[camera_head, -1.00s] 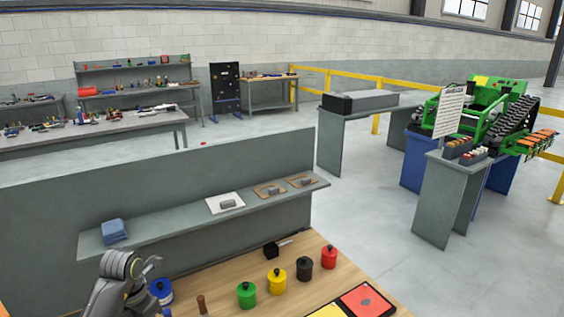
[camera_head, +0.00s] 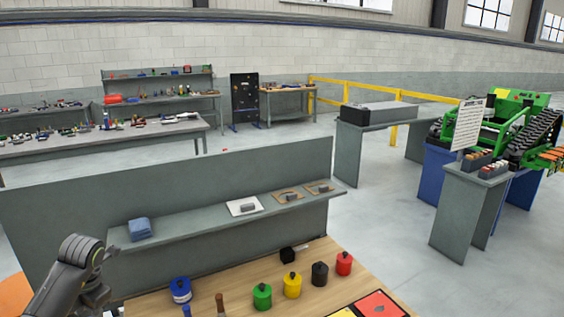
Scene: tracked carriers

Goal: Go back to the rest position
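My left arm (camera_head: 75,272) comes in at the lower left corner, bent, with its dark wrist by the table's left end. Its fingertips cannot be made out, so I cannot tell whether that gripper is open or shut. It seems to hold nothing that shows. My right arm and gripper are not in view. The wooden table (camera_head: 215,286) bears a blue pot (camera_head: 181,291), a green pot (camera_head: 262,297), a yellow pot (camera_head: 292,286), a black pot (camera_head: 320,274) and a red pot (camera_head: 344,264). The blue pot stands clear to the right of my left arm.
A brown handle (camera_head: 220,303) and red and yellow panels (camera_head: 380,305) lie near the front edge. A green tracked machine (camera_head: 490,125) stands at the right.

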